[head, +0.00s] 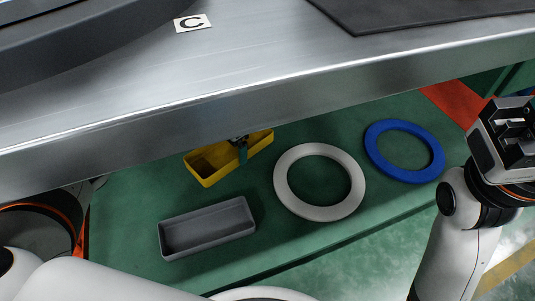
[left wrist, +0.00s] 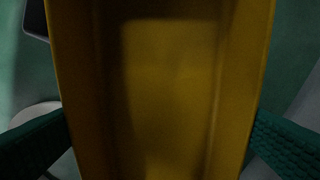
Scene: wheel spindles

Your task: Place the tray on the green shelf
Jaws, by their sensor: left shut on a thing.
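A yellow tray (head: 212,166) is under the front edge of the metal table, over the green shelf (head: 125,215). My left gripper (head: 240,143) is shut on it; the table edge hides much of this gripper and its arm. In the left wrist view the yellow tray (left wrist: 170,75) fills the middle, empty, with a green finger against each side. I cannot tell whether the tray touches the shelf. My right gripper (head: 512,128) is at the right edge, away from the trays; its fingers are not clear.
A grey tray (head: 207,228) lies on the green shelf, nearer than the yellow one. A white ring (head: 285,185) and a blue ring (head: 375,150) lie to the right. The metal table (head: 250,85) overhangs the back of the shelf. A red patch (head: 455,103) is at the far right.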

